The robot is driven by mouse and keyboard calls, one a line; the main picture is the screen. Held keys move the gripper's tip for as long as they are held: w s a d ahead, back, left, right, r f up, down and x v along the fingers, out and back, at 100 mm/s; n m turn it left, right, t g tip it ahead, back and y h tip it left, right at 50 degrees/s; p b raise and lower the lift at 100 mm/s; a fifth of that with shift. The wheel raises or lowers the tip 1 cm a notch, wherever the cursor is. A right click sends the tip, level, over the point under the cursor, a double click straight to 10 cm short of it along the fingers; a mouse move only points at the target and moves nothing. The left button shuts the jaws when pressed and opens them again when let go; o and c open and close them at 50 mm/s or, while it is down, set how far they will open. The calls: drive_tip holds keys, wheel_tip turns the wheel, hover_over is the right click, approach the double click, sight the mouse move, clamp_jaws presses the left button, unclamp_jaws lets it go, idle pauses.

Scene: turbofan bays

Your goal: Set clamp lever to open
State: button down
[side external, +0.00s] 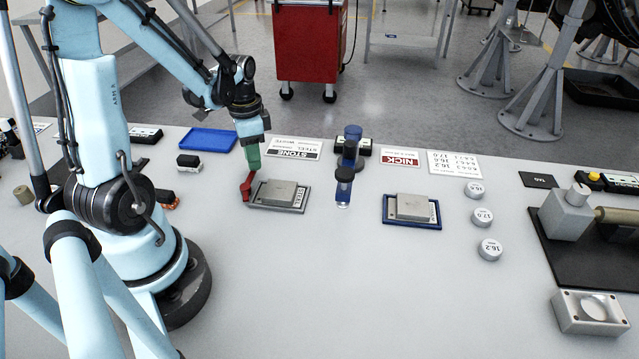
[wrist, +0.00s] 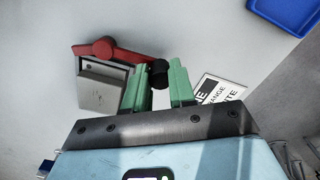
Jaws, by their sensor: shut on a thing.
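The red clamp lever (side external: 246,186) stands at the left edge of a grey fixture (side external: 300,207) that bears a flat block (side external: 279,193). In the wrist view the lever (wrist: 128,55) runs from a round red pivot to a black knob (wrist: 158,73) at its right end. My gripper (side external: 252,168), with green fingers, reaches down to the lever from above. In the wrist view its fingers (wrist: 157,70) are on either side of the black knob, shut on it. In the side view the knob is hidden by the fingers.
A second block in a blue-edged tray (side external: 411,225) lies to the right, past blue-capped cylinders (side external: 343,185). A blue tray (side external: 207,139) and the STONE card (side external: 293,149) lie behind. The front of the bench is clear.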

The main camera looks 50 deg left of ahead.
drive_tip(key=shift+w+d, duration=0.1)
drive_tip(key=shift+w, duration=0.05)
idle(0.4)
drive_tip(key=c, duration=0.9)
unclamp_jaws()
drive_tip(key=shift+r, duration=0.1)
drive_tip(key=shift+r, duration=5.95)
drive_tip(key=d+n+t, duration=0.1)
drive_tip(key=d+t, duration=0.1)
drive_tip(key=d, duration=0.4)
drive_tip(key=w+d+n+t, duration=0.1)
drive_tip(key=d+t, duration=0.1)
drive_tip(key=d, duration=0.4)
drive_tip(key=w+d+n+t, duration=0.1)
drive_tip(key=d+t, duration=0.2)
drive_tip(key=d, duration=0.3)
drive_tip(key=shift+w+f, duration=0.2)
drive_tip(key=shift+f, duration=0.05)
